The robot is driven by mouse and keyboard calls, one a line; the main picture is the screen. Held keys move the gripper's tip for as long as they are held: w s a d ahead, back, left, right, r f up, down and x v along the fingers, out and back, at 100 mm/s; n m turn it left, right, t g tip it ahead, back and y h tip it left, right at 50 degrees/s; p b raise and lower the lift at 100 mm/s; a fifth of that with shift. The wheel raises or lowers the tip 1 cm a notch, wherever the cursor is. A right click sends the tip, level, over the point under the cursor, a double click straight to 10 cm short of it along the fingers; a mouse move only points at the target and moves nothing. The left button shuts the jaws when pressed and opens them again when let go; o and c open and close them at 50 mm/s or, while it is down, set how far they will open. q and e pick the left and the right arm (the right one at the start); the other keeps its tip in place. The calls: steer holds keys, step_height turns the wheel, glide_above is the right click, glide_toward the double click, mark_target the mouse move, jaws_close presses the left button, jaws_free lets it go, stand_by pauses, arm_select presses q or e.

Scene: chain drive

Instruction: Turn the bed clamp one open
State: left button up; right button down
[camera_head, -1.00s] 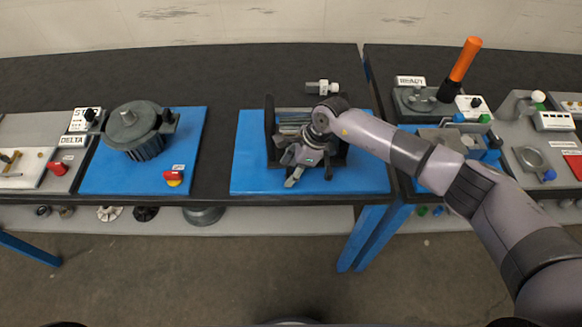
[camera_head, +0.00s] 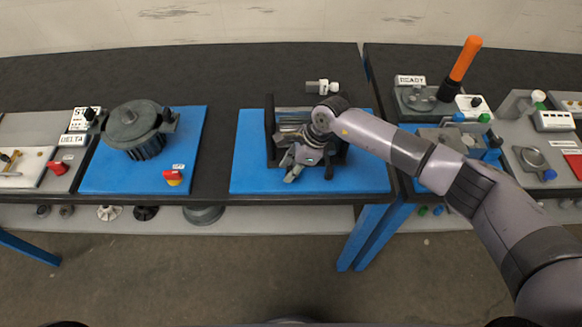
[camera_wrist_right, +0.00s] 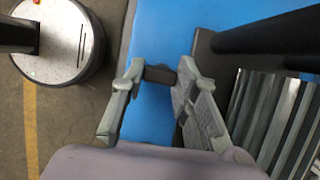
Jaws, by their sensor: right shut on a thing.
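The dark frame (camera_head: 270,128) with a grey metal bed stands on the blue mat (camera_head: 250,180) in the middle of the head view. My right gripper (camera_head: 309,172) is at its front side, pointing down. In the right wrist view a small dark piece (camera_wrist_right: 160,74), seemingly the clamp's handle, lies between the fingertips of my right gripper (camera_wrist_right: 158,78), and the gripper is shut on it. In the head view the clamp is hidden behind the gripper. My left gripper is out of view.
Ribbed silver bars (camera_wrist_right: 283,115) and a dark bar (camera_wrist_right: 270,30) lie close right of the fingers. A metal fitting (camera_head: 322,87) lies behind the frame. A dark motor (camera_head: 138,130) and red knob (camera_head: 174,176) stand on the left mat. Blue mat is free left of the frame.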

steer(key=shift+m, duration=0.3)
steer(key=m+t, duration=0.1)
steer(key=m, duration=0.2)
steer(key=shift+s+a+m+t, duration=0.1)
steer(key=shift+m+t, duration=0.3)
steer(key=m+t+h+b, duration=0.1)
steer(key=m, duration=0.2)
steer(key=shift+a+m, duration=0.15)
steer(key=shift+m, duration=0.15)
steer(key=m+b, duration=0.1)
steer(key=m, duration=0.1)
steer(key=m+t+h+b, duration=0.1)
steer(key=m+b, duration=0.1)
steer(key=shift+a+f+m, duration=0.15)
steer(key=shift+m, duration=0.15)
steer(key=m+h+b, duration=0.1)
steer(key=m+b, duration=0.2)
steer(key=shift+a+t+h, duration=0.1)
steer(key=shift+t+h, duration=0.2)
steer(key=shift+t, duration=0.1)
steer(key=shift+m+h+b, duration=0.4)
steer(key=shift+m+b, duration=0.5)
steer(key=shift+m, duration=0.2)
steer(key=shift+r, duration=0.2)
steer(key=c, duration=1.2)
jaws_free()
steer(key=shift+c, duration=0.2)
